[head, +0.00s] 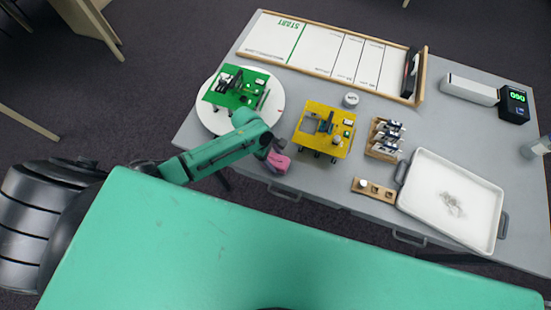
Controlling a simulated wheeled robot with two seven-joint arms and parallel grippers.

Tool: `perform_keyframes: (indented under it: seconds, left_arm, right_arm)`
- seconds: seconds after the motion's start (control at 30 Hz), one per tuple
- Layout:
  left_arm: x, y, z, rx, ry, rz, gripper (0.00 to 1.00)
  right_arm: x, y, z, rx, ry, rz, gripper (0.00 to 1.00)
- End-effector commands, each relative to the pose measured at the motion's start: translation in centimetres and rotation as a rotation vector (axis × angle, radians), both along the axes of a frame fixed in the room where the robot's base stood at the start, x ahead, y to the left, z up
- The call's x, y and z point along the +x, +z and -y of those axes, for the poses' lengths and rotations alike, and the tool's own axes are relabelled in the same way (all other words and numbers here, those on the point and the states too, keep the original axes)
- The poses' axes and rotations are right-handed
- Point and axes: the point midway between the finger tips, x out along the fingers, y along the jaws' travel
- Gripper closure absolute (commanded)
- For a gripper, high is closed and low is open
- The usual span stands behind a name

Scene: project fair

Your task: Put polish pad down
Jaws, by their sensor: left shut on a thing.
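My left arm reaches in from the left over the front edge of the grey table. Its gripper (272,152) is shut on a small pink block, which looks like the polish pad (279,164). The pad is at the table's front edge, left of the yellow board and in front of the white round plate. I cannot tell whether the pad touches the table. The gripper's fingers are small and dark here. My right gripper is not in view.
A green board (228,97) lies on the round plate (271,107). A yellow board (308,119), a wooden rack (373,150), a small wooden block with holes (376,190) and a white tray (428,207) stand rightward. A framed START track (318,48) lies behind. Some grey tabletop (330,186) is bare in front.

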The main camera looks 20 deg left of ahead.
Motion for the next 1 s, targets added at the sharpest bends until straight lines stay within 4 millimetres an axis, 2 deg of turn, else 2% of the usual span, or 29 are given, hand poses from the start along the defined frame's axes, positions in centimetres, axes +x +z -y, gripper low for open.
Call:
perform_keyframes:
  seconds: [0.03, 0.5, 0.53, 0.6, 1.0]
  left_arm:
    - [0.0, 0.1, 0.0, 0.0, 0.001, 0.001, 1.0]
    - [0.0, -0.9, 0.0, 0.0, 0.0, 0.001, 1.0]
    - [0.0, -1.0, 0.0, 0.001, 0.0, 0.001, 0.28]
    - [0.0, -0.9, 0.0, 0.001, -0.001, 0.001, 0.02]
    - [0.1, -1.0, 0.0, 0.0, -0.002, 0.003, 0.02]
  right_arm:
    - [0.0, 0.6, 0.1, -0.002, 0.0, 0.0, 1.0]
    - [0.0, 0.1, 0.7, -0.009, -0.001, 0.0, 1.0]
    - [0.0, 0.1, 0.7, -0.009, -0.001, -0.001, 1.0]
    - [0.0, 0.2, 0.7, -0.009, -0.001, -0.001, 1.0]
    - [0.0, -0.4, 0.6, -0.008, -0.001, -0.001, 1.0]
